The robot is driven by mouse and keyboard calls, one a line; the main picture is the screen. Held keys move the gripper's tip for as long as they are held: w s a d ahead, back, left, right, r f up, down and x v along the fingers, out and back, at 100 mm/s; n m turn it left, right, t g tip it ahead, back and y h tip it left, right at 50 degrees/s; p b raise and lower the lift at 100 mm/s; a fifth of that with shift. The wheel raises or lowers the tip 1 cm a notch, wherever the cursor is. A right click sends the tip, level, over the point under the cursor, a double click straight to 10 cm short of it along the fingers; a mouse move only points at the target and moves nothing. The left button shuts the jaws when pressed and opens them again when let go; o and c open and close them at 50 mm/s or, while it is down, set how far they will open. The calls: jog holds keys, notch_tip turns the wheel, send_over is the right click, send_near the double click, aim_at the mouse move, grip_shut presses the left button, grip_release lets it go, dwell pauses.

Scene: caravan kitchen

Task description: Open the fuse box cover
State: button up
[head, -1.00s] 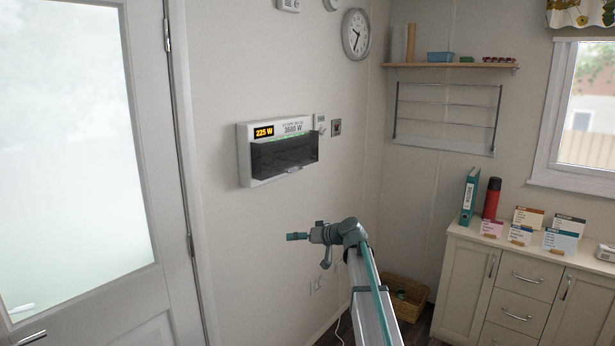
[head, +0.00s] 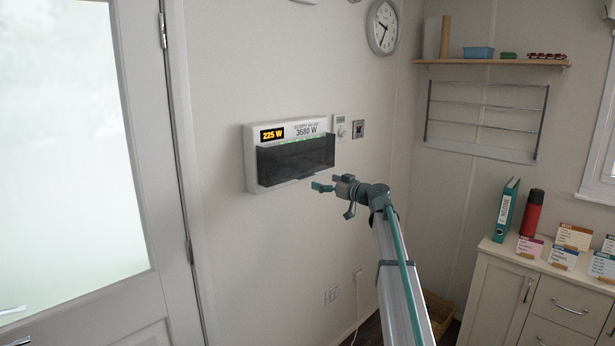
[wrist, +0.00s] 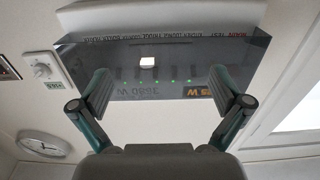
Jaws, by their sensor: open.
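The white fuse box (head: 250,150) is fixed on the wall, with a lit orange "225 W" display and "3680 W" lettering. Its dark see-through cover (head: 296,160) lies across the lower front and looks down over the switches. My gripper (head: 328,183) is just below and right of the cover's lower right corner in the head view. In the wrist view the box appears upside down. The cover (wrist: 185,62) spans the space ahead, with green lights and switches behind it. My gripper (wrist: 168,90) is open and empty, its fingers apart before the cover. Contact is not clear.
A thermostat dial (head: 340,128) and a wall switch (head: 357,129) sit right of the box. A door (head: 130,200) stands to the left. A shelf (head: 490,62), a drying rack (head: 485,115) and a cabinet (head: 500,285) are to the right. The wall below the box is mostly clear.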

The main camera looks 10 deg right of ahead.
aim_at(304, 175)
jog(key=p+x, duration=0.2)
jog(key=x, duration=0.6)
jog(key=shift+w+a+p, duration=0.3)
jog(key=shift+p, duration=0.1)
